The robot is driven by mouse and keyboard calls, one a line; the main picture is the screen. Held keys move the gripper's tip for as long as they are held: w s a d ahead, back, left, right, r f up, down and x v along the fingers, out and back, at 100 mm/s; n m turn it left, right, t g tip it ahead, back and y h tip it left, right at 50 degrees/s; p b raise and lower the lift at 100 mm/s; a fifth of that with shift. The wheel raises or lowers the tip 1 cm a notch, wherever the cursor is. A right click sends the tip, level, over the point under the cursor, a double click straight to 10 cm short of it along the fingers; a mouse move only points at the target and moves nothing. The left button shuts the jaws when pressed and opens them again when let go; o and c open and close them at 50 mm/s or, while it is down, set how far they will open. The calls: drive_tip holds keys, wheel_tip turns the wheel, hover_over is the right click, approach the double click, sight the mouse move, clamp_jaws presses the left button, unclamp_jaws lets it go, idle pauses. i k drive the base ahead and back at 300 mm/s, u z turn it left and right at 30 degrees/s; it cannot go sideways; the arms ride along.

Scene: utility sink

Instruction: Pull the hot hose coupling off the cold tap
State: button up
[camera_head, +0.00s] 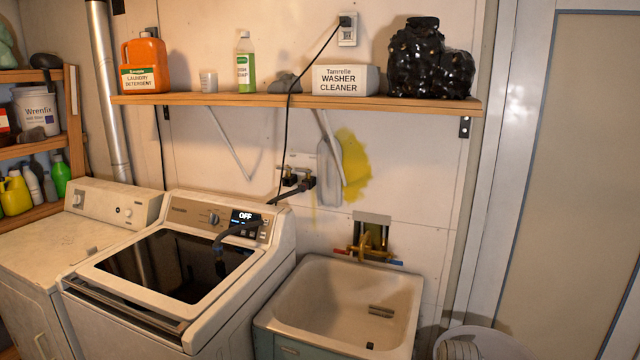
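Two small wall taps (300,177) sit close together in a box on the wall behind the washer. Dark couplings show at them. A black hose (284,194) runs from the right one down and left to the washer's back edge. Which tap is hot or cold is too small to tell. Another black hose (235,231) arches over the washer top, its end hanging over the dark lid. A brass sink faucet (370,250) has a red handle on the left and a blue handle on the right. My gripper is not in view.
The washer (180,265) stands before the wall taps and its display reads OFF. A utility sink (345,300) is to its right. A shelf (300,101) with bottles, a box and a black bag overhangs the taps. A black cord (290,110) hangs from the outlet.

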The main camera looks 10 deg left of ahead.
sight(305, 185)
drive_tip(key=u, duration=0.05)
drive_tip(key=i, duration=0.75)
drive_tip(key=u, duration=0.95)
drive_tip(key=i, duration=0.75)
drive_tip(key=u, duration=0.55)
drive_tip(key=k, duration=0.9)
drive_tip(key=u, duration=0.2)
drive_tip(key=i, duration=0.4)
drive_tip(key=z, duration=0.05)
